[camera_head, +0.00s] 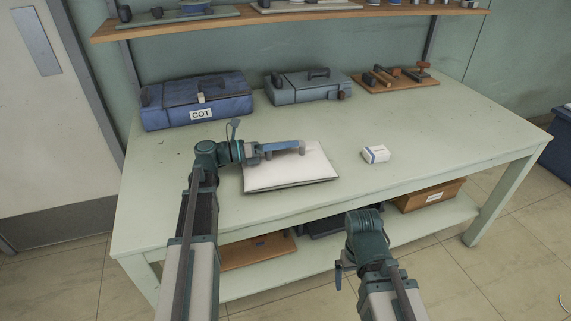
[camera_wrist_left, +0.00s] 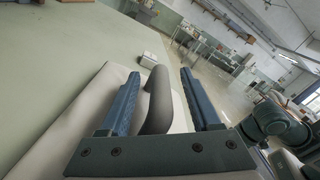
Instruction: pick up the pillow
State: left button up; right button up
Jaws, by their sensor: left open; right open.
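A flat white pillow-like slab (camera_head: 290,172) lies near the front edge of the pale green table; its pale surface also fills the lower part of the left wrist view (camera_wrist_left: 100,97). My left gripper (camera_head: 290,147) is over its far left part, reaching in from the left. In the left wrist view its two blue fingers (camera_wrist_left: 165,95) are open, with a grey curved handle (camera_wrist_left: 158,102) between them. I cannot tell whether the fingers touch the handle. My right arm is low in front of the table; its gripper's fingers do not show.
The pale green table (camera_head: 440,125) also holds a blue case marked COT (camera_head: 170,100), a grey case (camera_head: 300,87), a wooden board with tools (camera_head: 396,82) and a small white box (camera_head: 375,154). A wooden shelf hangs above the back. The table's right side is clear.

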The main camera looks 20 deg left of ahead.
pick_arm(q)
grip_shut()
dwell(1.4)
